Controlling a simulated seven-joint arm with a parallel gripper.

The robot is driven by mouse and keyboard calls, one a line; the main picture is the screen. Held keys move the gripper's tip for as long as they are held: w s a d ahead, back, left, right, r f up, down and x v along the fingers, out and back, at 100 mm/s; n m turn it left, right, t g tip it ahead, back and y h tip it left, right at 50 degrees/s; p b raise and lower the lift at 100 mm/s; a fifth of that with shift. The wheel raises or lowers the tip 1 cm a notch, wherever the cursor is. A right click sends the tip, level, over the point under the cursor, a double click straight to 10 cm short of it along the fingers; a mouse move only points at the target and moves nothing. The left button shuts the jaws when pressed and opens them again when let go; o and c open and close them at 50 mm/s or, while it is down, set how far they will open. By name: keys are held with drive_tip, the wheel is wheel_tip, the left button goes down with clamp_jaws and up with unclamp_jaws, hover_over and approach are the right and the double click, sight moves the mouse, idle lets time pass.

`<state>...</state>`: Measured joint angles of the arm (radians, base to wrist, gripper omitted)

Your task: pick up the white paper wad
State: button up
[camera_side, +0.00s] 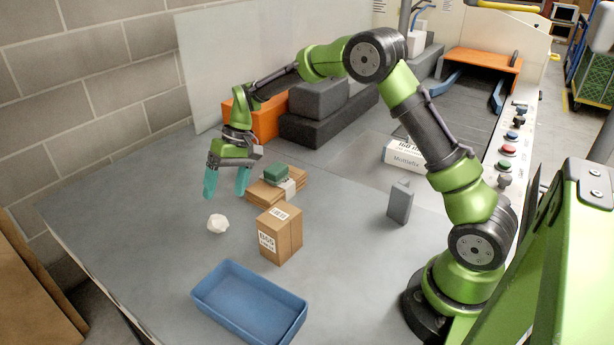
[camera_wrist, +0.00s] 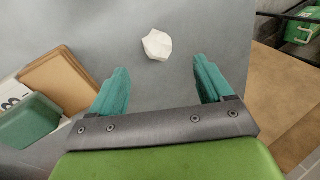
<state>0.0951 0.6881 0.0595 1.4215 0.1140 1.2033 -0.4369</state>
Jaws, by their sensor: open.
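The white paper wad (camera_side: 217,224) is a small crumpled lump lying on the grey table, left of the cardboard box in the side view. In the wrist view the wad (camera_wrist: 157,45) lies beyond the fingertips, roughly centred between them. My gripper (camera_side: 226,196) has teal fingers and hangs above the table, a little behind the wad in the side view. The fingers are spread apart with nothing between them; the gripper also shows in the wrist view (camera_wrist: 161,75). The wad is fully visible and apart from the fingers.
A cardboard box (camera_side: 281,236) stands right of the wad. Flat brown cartons (camera_side: 262,194) with a green block (camera_side: 276,174) lie behind it. A blue tray (camera_side: 240,310) is at the front. A grey block (camera_side: 400,202) stands farther right. The table left of the wad is clear.

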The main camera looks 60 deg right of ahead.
sight(219, 214)
drive_tip(key=x, duration=0.7)
drive_tip(key=shift+w+f, duration=0.25)
drive_tip(key=shift+f, duration=0.15)
